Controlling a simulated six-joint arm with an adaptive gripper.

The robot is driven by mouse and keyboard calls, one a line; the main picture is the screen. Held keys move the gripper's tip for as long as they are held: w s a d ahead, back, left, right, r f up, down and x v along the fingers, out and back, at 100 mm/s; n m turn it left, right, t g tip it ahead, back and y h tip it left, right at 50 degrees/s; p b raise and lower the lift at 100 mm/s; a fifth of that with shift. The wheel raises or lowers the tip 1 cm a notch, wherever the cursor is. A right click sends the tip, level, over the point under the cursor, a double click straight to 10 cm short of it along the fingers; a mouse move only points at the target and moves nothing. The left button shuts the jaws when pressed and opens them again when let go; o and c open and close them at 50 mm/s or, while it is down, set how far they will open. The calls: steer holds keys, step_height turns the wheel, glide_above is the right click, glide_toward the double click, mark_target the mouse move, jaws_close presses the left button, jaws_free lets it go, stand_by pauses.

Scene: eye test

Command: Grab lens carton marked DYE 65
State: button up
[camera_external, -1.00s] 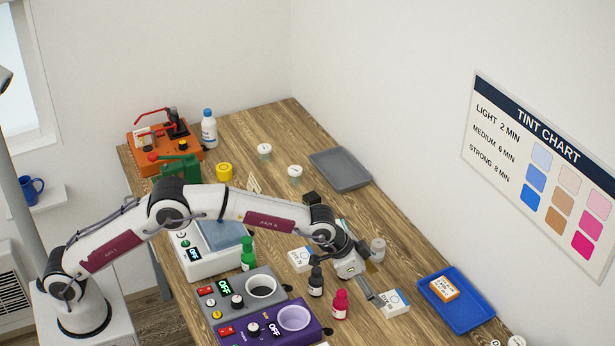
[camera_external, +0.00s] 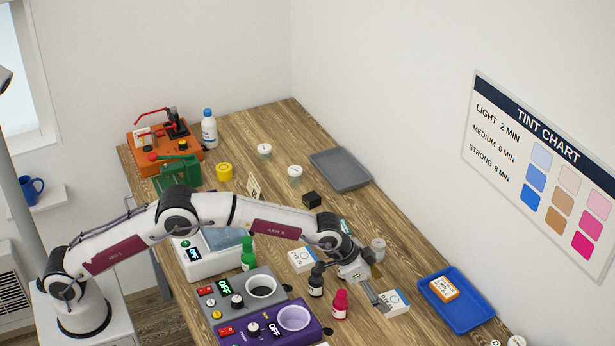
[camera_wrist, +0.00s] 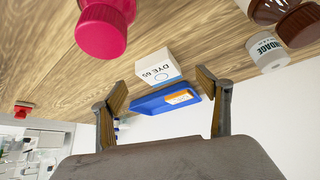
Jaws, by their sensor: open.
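The white lens carton with DYE 65 on its face (camera_wrist: 156,68) lies on the wooden bench. In the external view this carton (camera_external: 396,302) is right of the red bottle, with a blue mark on its top. Nothing is between the fingers. A second white carton (camera_external: 301,260) lies farther left; its marking is hard to read.
The blue tray (camera_external: 466,322) with an orange-and-white box (camera_external: 444,289) is right of the carton. The dye baths are at the front left.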

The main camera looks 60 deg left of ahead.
mark_target(389, 301)
steer(key=shift+f, duration=0.1)
steer(key=shift+d+x, duration=0.1)
steer(key=shift+x, duration=1.15)
steer(key=shift+d+x, duration=0.15)
steer(key=shift+x, duration=1.15)
steer(key=c, duration=1.4)
